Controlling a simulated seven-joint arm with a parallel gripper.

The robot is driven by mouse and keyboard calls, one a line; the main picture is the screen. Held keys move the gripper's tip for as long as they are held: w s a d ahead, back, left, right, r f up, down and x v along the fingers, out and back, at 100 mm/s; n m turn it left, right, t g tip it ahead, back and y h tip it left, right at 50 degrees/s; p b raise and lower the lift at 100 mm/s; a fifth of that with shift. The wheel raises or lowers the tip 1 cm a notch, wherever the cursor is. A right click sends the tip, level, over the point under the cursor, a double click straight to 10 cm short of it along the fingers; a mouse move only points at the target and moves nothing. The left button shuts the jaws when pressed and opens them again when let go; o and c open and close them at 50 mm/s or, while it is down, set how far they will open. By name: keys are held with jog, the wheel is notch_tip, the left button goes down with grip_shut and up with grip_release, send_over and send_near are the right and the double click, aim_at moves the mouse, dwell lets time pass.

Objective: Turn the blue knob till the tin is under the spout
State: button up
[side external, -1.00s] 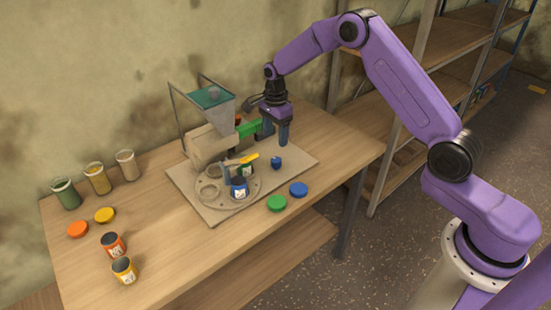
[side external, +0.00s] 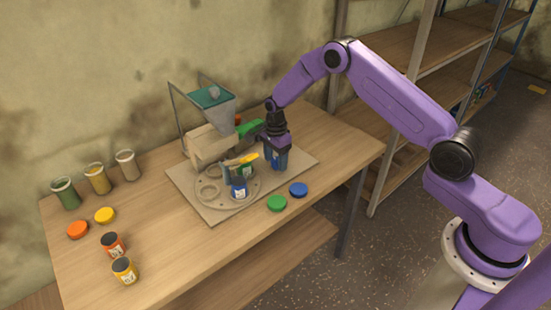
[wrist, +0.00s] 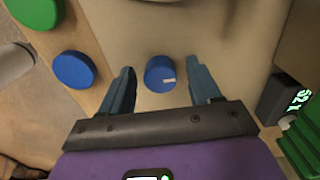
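The blue knob (wrist: 160,73) shows in the wrist view between my two fingers, with a pale mark on its right side. My gripper (wrist: 162,88) is open, with a gap on each side of the knob. In the side view my gripper (side external: 276,162) is low over the board's right part, and its fingers hide the knob. A blue tin (side external: 239,187) stands on the round turntable (side external: 211,201), with a green tin (side external: 247,171) just behind it. The spout area below the hopper (side external: 212,113) is partly hidden, so I cannot tell what is under it.
Green (side external: 277,203) and blue (side external: 298,189) lids lie in front of the board. Orange (side external: 113,245) and yellow (side external: 124,270) tins stand at the front left. Several filled jars stand by the wall. A dark display (wrist: 285,98) is right of my fingers in the wrist view.

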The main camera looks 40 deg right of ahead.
jog(key=c, duration=0.9)
